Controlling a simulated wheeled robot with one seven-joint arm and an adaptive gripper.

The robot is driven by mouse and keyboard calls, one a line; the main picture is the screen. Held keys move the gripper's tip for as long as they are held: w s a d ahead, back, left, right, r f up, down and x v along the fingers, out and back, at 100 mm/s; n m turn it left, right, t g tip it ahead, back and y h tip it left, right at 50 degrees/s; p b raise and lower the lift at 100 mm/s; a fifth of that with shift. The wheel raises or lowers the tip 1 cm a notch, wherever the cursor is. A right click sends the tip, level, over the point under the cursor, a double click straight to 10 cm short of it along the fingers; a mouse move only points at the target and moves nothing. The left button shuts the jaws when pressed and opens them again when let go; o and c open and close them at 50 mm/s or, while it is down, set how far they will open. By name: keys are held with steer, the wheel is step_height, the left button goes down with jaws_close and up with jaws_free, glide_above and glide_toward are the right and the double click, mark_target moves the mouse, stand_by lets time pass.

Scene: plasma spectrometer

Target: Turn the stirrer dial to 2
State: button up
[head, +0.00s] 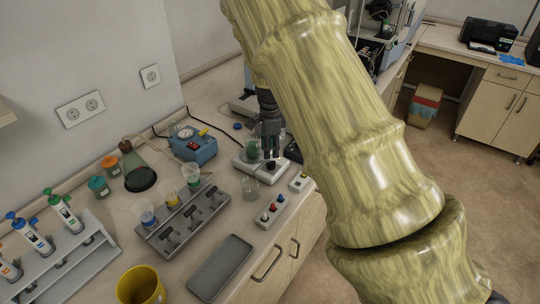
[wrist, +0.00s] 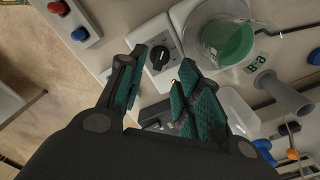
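The stirrer (head: 247,168) is a low white unit on the bench, with a black round dial (head: 271,165) at its front end. A beaker of green liquid (head: 252,149) stands on it. In the wrist view the black dial (wrist: 159,57) shows between the fingertips, beside the green beaker (wrist: 228,40). My gripper (head: 271,155) points down just above the dial. In the wrist view my gripper (wrist: 164,66) is open, one teal-padded finger on each side of the dial, with nothing held. I cannot tell whether a finger touches the dial or read its setting.
An empty glass beaker (head: 250,187) and a block with red and blue knobs (head: 270,212) stand close in front of the stirrer. A blue instrument (head: 193,144) is to the left. A grey rack with small beakers (head: 184,222) and a grey tray (head: 220,268) are nearer.

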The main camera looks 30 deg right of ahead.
steer(key=shift+r, duration=1.1)
